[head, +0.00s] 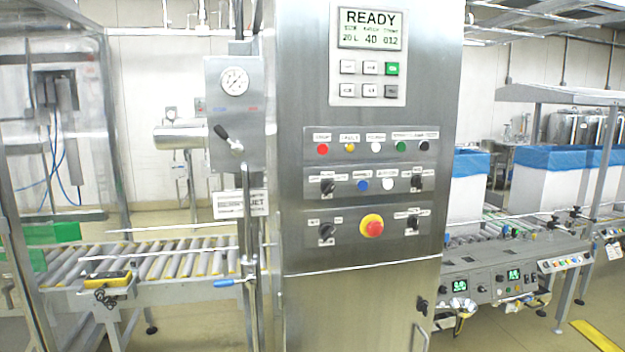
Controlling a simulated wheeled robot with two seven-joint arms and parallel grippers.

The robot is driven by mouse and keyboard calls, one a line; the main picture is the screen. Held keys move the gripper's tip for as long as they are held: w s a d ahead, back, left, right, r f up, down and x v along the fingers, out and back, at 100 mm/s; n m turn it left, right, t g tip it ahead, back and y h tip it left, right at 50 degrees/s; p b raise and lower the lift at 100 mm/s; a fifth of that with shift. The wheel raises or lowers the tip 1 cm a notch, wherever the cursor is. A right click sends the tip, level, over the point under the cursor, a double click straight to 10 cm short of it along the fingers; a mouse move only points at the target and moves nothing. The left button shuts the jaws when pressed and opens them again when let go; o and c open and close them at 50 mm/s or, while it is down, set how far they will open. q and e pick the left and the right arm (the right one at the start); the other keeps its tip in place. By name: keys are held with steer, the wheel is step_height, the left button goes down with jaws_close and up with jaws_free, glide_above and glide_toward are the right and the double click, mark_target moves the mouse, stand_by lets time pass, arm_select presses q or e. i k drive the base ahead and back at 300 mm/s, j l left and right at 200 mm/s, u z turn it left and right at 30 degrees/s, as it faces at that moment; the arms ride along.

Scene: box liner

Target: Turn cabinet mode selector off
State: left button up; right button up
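The steel cabinet (365,290) stands upright in the middle of the head view. Its front carries several black rotary selectors. One selector (327,187) is at the left of the middle panel, under a small label that may include a manual/auto marking. Another selector (417,183) is at the right of that panel. Two more selectors, left (326,231) and right (412,221), flank the red emergency button (372,225) on the lower panel. The labels are too blurred to tell surely which is the mode selector or where it points. Neither gripper is in view.
A display panel (370,28) reading READY is above the selectors. A roller conveyor (165,263) and glass enclosure (60,120) are at left. Blue-lined white boxes (545,185) and a control console (500,275) are at right.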

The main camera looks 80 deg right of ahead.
mark_target(327, 186)
steer(key=z, duration=3.1)
